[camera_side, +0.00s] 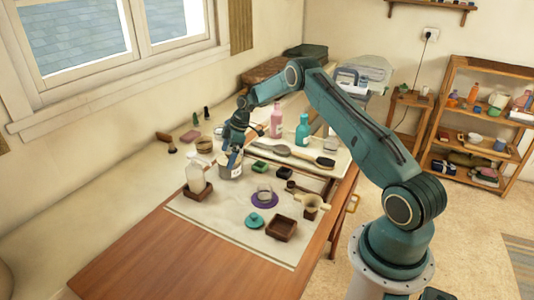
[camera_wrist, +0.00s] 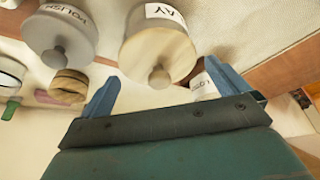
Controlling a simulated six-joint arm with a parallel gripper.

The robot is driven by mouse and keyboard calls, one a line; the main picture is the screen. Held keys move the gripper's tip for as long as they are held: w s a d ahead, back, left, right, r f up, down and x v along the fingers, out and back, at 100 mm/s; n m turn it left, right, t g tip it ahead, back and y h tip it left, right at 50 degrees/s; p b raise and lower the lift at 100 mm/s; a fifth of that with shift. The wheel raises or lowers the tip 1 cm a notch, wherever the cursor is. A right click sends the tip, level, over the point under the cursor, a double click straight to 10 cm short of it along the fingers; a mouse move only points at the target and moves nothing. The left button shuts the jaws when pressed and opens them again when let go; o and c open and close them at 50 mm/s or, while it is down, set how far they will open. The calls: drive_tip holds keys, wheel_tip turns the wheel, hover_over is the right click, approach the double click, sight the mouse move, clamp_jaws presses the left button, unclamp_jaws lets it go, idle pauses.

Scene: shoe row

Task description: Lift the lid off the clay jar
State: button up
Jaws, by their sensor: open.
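The clay jar (camera_wrist: 158,22) is cream with a label of which "AY" shows in the wrist view. Its round pale lid (camera_wrist: 178,50) is on it, with a small knob (camera_wrist: 159,77) facing my camera. My gripper (camera_wrist: 160,74) is open and empty, with one blue finger on each side of the knob in the picture; I cannot tell how far the fingertips are from it. In the side view my gripper (camera_side: 234,160) points down at a pale labelled jar (camera_side: 236,174), hiding its top.
A grey-lidded "POLISH" jar (camera_wrist: 60,45) stands left of the clay jar in the wrist view. Another labelled jar (camera_wrist: 204,86) is partly behind the right finger.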

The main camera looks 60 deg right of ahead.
sight(228, 153)
drive_tip(key=shift+c, duration=0.2)
drive_tip(key=c, duration=0.8)
drive_tip(key=shift+r, duration=0.15)
wheel_tip(228, 153, up, 20)
drive_tip(key=shift+f, duration=0.15)
idle(0.8)
